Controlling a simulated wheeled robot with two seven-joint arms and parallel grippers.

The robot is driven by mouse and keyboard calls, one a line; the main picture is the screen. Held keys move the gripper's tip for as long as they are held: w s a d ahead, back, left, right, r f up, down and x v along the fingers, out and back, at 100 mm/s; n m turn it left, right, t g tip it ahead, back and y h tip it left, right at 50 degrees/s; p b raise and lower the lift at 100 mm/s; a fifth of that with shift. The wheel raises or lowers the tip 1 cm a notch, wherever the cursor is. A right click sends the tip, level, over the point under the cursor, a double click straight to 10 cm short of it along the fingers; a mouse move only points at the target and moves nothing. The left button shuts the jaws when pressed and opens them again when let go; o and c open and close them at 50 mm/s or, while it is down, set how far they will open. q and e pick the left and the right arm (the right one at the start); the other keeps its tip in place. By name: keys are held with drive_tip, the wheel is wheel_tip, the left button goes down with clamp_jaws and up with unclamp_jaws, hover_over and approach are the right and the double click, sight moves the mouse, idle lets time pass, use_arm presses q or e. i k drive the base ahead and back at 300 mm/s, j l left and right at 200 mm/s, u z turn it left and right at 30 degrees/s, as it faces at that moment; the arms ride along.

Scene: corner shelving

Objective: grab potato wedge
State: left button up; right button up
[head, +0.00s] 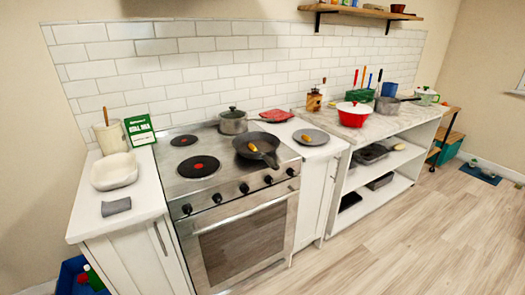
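A small orange-yellow piece (252,147), which looks like a potato wedge, lies in a dark frying pan (270,143) on the right side of the stove. A second, similar piece (306,138) lies on a grey plate (318,140) on the white counter just right of the stove. Both are too small to identify with certainty. Neither of my grippers nor my arms shows in the head view.
The stove (235,225) stands between two white counters. A lidded pot (233,121) is behind the pan. The left counter holds a white dish (114,171), a grey cloth (116,206) and a green box (139,129). The wooden floor (430,235) at right is mostly clear.

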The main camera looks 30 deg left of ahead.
sight(306, 138)
drive_tip(key=i+l+u, duration=0.2)
drive_tip(key=i, duration=0.25)
drive_tip(key=i+l+u, duration=0.15)
drive_tip(key=i, duration=0.35)
drive_tip(key=l, duration=0.1)
